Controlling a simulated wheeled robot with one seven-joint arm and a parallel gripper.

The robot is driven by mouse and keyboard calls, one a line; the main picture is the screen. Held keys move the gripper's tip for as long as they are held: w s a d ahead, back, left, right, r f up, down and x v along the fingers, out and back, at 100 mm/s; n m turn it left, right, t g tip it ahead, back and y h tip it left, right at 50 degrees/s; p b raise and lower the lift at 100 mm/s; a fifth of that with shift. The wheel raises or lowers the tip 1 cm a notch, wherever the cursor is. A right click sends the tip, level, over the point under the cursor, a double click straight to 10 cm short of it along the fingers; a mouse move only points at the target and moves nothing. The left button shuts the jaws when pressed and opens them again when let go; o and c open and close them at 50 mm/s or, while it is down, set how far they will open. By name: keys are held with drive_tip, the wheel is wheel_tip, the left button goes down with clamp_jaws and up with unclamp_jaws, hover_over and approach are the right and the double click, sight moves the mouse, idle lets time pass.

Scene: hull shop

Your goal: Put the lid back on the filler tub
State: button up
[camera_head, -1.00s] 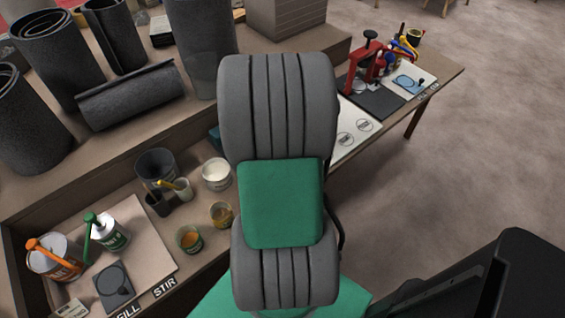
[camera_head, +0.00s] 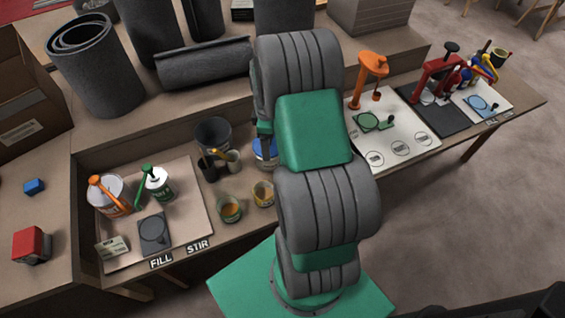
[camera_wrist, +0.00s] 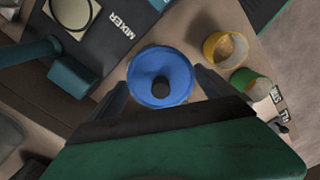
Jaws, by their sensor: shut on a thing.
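The round blue lid (camera_wrist: 160,76), with a dark knob at its centre, lies between the fingers of my gripper (camera_wrist: 161,82) in the wrist view. The gripper is shut on it. In the head view the lid (camera_head: 262,147) shows as a sliver of blue beside my arm, where the white filler tub stood open. The lid is on or just above the tub; I cannot tell whether it is seated. The tub is nearly all hidden by the lid and my arm.
A yellow cup (camera_wrist: 226,48) and a green cup (camera_wrist: 250,85) stand close by. A grey bucket (camera_head: 212,133) and a dark cup (camera_head: 208,169) are left of the tub. Orange-handled (camera_head: 108,196) and green-handled (camera_head: 158,185) cans stand on a board further left.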

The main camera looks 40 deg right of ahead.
drive_tip(key=shift+w+d+r, duration=0.3)
drive_tip(key=shift+w+r, duration=0.25)
drive_tip(key=shift+w, duration=0.05)
drive_tip(key=shift+w+d+r, duration=0.25)
drive_tip(key=shift+w+r, duration=0.25)
drive_tip(key=shift+w, duration=0.1)
drive_tip(key=shift+s+a+f+n, duration=0.15)
drive_tip(key=shift+s+n, duration=0.1)
drive_tip(key=shift+n, duration=0.15)
wheel_tip(320, 180, down, 6)
drive_tip(key=b, duration=0.4)
drive_tip(key=shift+f, duration=0.25)
idle(0.5)
drive_tip(key=o, duration=1)
drive_tip(key=shift+c, duration=0.2)
drive_tip(key=shift+r, duration=0.15)
